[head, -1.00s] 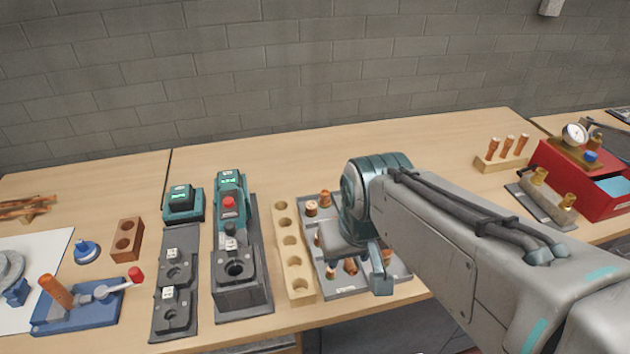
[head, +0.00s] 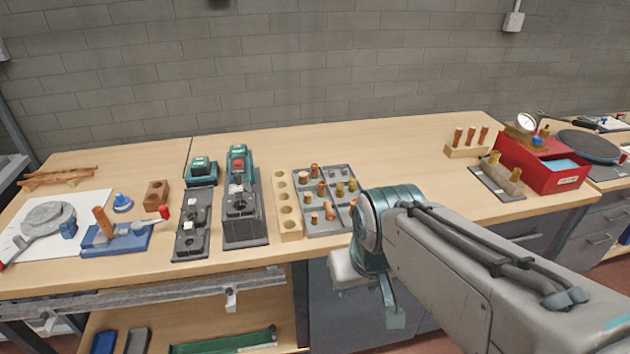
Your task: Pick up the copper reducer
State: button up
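A grey compartment tray (head: 310,171) lies on the workbench near its front edge. My gripper (head: 372,310) hangs in front of the bench edge, to the right of and nearer than the tray, apart from the fittings. My arm hides part of the gripper. Its finger opening does not show clearly.
A wooden block with holes (head: 284,190) stands left of the tray, beside a dark press tool stand (head: 245,228). A red toolbox (head: 545,165) and a wooden rack with copper tubes (head: 466,152) stand at the right. The bench behind the tray is clear.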

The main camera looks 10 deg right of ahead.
aim_at(314, 173)
jog(key=u, duration=0.5)
jog(key=i, duration=0.95)
